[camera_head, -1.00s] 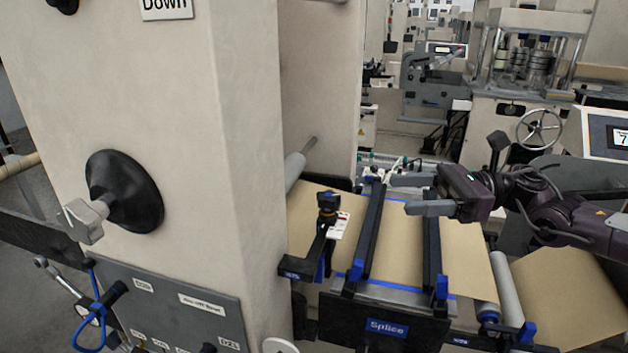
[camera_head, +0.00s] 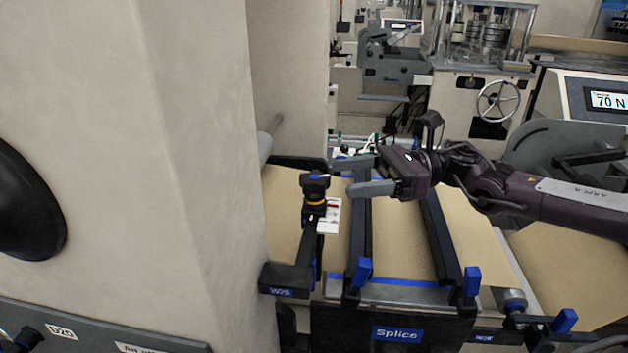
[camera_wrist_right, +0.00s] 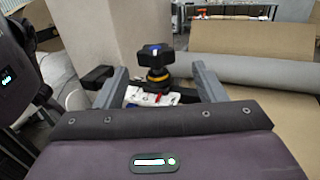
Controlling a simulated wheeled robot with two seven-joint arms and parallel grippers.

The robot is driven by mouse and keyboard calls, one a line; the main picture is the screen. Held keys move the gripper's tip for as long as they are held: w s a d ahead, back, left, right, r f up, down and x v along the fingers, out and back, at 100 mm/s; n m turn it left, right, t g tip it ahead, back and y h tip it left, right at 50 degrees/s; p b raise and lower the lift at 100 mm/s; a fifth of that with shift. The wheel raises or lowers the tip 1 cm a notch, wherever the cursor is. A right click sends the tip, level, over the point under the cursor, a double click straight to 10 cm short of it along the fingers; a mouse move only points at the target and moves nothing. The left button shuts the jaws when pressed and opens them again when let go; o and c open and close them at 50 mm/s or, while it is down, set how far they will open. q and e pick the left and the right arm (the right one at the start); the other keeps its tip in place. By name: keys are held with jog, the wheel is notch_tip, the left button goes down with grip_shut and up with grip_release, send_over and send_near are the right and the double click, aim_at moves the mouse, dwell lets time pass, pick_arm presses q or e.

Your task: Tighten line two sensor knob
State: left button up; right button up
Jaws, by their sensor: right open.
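The sensor knob (camera_head: 315,184) is a black knob with a blue mark on top and a yellow-orange ring below it. It stands on a black bracket arm marked W25 (camera_head: 281,292), beside a white label (camera_head: 330,216). My right gripper (camera_head: 345,176) is open, pointing left, with its grey fingertips just right of the knob. In the right wrist view the knob (camera_wrist_right: 154,58) shows upright, centred ahead between the two open fingers (camera_wrist_right: 157,80), with nothing gripped. Whether the fingertips reach past it is unclear. My left gripper is out of view.
A broad beige machine column (camera_head: 130,170) stands close on the left. Brown kraft web (camera_head: 400,235) runs under black bars, with a Splice plate (camera_head: 397,334) in front. A grey roller (camera_wrist_right: 255,72) lies right of the knob.

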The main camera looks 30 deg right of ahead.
aim_at(318, 177)
jog(key=x, duration=0.1)
jog(key=p+x, duration=0.1)
jog(key=x, duration=0.3)
jog(key=shift+s+a+r+p, duration=0.1)
jog(key=shift+s+r+p, duration=0.2)
jog(key=shift+p, duration=0.05)
jog(key=shift+w+a+f, duration=0.15)
jog(key=shift+w+a, duration=0.15)
jog(key=shift+a, duration=0.35)
jog(key=shift+s, duration=0.1)
jog(key=c, duration=0.9)
